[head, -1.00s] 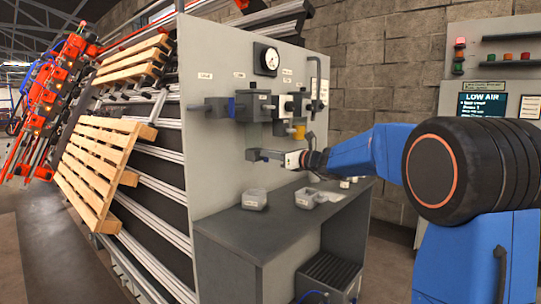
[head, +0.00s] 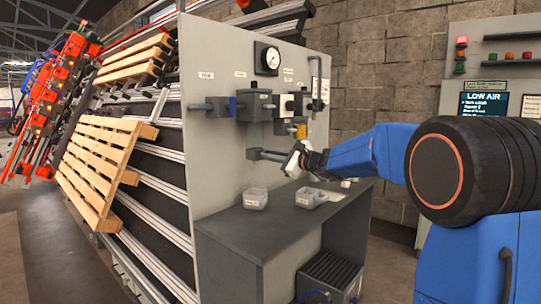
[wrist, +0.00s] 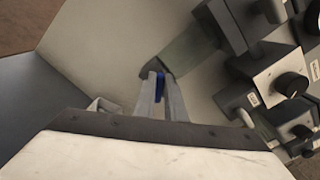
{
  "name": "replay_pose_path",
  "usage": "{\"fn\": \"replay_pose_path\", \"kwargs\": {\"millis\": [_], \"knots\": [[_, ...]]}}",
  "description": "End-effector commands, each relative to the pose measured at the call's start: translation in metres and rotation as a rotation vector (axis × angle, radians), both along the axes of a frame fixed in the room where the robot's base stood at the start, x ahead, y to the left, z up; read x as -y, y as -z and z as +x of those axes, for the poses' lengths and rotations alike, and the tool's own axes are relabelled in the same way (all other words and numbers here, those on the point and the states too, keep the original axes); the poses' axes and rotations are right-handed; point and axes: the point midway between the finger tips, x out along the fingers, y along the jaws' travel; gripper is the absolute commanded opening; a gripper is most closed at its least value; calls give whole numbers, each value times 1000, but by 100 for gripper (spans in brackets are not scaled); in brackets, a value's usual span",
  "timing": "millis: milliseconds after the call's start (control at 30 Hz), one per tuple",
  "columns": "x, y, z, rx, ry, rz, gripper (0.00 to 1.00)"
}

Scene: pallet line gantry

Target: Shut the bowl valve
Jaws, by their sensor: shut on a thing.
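The bowl valve's blue lever (wrist: 159,86) shows in the wrist view between the two grey fingers of my gripper (wrist: 158,78). My gripper is shut on it. A small dark block (wrist: 152,70) sits right at the fingertips, at the end of a translucent greenish bowl (wrist: 187,50). In the head view my gripper (head: 264,155) reaches left to the panel, below the grey filter block (head: 254,105). Its white body (head: 294,160) is tilted. The lever is hidden there by the fingers, and I cannot tell its exact angle.
The grey panel (head: 215,155) carries a pressure gauge (head: 267,62), a blue handle (head: 232,107) and a yellow part (head: 300,131). A shelf (head: 240,222) below holds small bins (head: 255,199). A screen (head: 484,104) reads LOW AIR. Pallets (head: 100,165) lean at left.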

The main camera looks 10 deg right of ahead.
Motion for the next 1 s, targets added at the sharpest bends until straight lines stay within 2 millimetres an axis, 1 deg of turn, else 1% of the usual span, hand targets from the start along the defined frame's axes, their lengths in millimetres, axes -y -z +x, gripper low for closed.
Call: {"fn": "replay_pose_path", "kwargs": {"millis": [600,800,1000], "knots": [[-3,7,-3,335,-1,-462,0],[-4,9,-3,419,-1,-578,0],[-4,10,-3,475,-1,-656,0]]}}
